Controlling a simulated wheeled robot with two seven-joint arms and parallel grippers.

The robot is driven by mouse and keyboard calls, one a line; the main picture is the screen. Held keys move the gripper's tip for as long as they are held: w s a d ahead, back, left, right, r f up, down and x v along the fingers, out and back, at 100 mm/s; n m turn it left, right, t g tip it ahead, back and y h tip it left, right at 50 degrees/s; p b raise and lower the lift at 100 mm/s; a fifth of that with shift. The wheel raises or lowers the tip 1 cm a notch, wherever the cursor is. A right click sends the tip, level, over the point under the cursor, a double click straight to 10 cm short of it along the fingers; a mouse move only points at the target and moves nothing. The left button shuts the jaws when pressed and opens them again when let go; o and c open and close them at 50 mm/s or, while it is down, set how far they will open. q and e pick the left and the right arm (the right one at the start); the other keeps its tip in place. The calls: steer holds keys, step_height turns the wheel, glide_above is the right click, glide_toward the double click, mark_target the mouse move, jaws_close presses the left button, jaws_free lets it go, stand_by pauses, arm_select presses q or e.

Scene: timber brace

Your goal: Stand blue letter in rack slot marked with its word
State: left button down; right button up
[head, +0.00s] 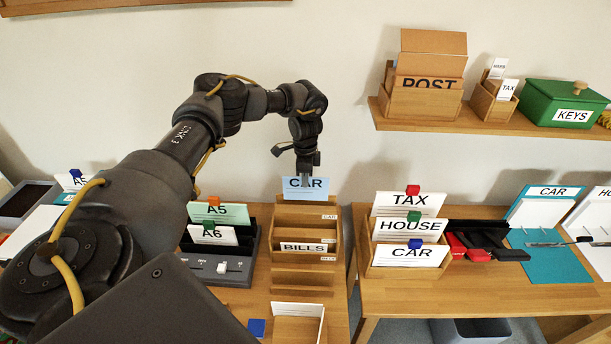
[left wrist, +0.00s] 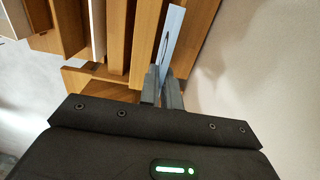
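The blue letter (head: 305,189), marked CAR, stands upright at the back of the wooden rack (head: 297,226). The rack's slots carry small labels; the rear one reads CAR (head: 329,216). A white BILLS letter (head: 303,247) stands in a front slot. My left gripper (head: 304,181) points down, shut on the letter's top edge. In the left wrist view, the gripper's fingers (left wrist: 163,88) pinch the letter (left wrist: 172,35) edge-on, and it lies between two wooden panels at the rear of the rack. Its lower edge is hidden, so I cannot tell if it touches the bottom. My right gripper is not in view.
A sorter (head: 208,240) with A5 and A6 cards stands left of the rack. A holder (head: 407,268) with TAX, HOUSE and CAR cards stands to the right, across a gap between tables. A wall shelf (head: 495,126) is at upper right. The wall is close behind the rack.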

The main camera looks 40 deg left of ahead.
mark_target(305, 199)
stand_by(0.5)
arm_select(q)
steer(key=shift+p, duration=0.5)
stand_by(0.4)
steer(key=shift+f, duration=0.25)
stand_by(0.4)
steer(key=shift+f+b, duration=0.45)
steer(key=shift+f, duration=0.55)
steer(key=shift+f+b, duration=0.95)
steer(key=shift+f, duration=0.75)
